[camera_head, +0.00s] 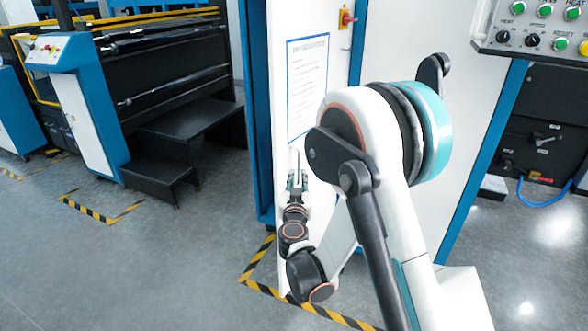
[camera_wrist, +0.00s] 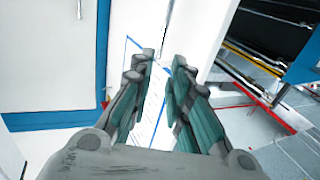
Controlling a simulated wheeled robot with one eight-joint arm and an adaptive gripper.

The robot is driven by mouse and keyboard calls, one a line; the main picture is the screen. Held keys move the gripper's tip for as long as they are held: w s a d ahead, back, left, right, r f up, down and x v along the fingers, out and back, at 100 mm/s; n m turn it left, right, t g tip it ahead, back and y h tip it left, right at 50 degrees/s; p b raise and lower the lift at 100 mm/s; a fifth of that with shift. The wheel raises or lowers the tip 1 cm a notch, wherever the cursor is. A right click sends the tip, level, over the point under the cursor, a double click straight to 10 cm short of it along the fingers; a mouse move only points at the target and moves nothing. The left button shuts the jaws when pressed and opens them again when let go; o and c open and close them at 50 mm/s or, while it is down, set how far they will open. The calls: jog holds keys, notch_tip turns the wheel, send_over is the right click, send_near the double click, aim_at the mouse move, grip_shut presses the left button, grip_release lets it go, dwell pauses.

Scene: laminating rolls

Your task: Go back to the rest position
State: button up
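My gripper (camera_head: 297,168) shows in the head view at the middle, pointing up beside the white machine panel, below the posted sheet (camera_head: 308,88). My arm rises large at the right of the middle and bends down toward it. In the wrist view my gripper (camera_wrist: 161,62) has its two teal-padded fingers apart, with nothing held between them. Part of the blue-bordered sheet (camera_wrist: 150,118) shows behind the fingers. I cannot tell how far the fingertips are from the panel.
A white and blue machine (camera_head: 450,125) stands close behind my arm, with a control box (camera_head: 535,28) at upper right. Black steps (camera_head: 160,178) and a long machine are at left. Yellow-black tape (camera_head: 262,262) marks the floor. The grey floor (camera_head: 130,270) at lower left is clear.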

jog(key=s+d+r+m+g+h, duration=0.25)
jog(key=s+d+r+g, duration=0.35)
jog(key=s+d+r, duration=0.65)
jog(key=s+f+n+g+y, duration=0.2)
jog(key=s, duration=1.1)
jog(key=s+f+n+g+y, duration=0.2)
jog(key=s, duration=1.1)
jog(key=shift+s+d+f+g+y, duration=0.15)
jog(key=shift+d+f+g+y, duration=0.05)
jog(key=shift+f+g+y, duration=0.2)
jog(key=shift+r, duration=0.1)
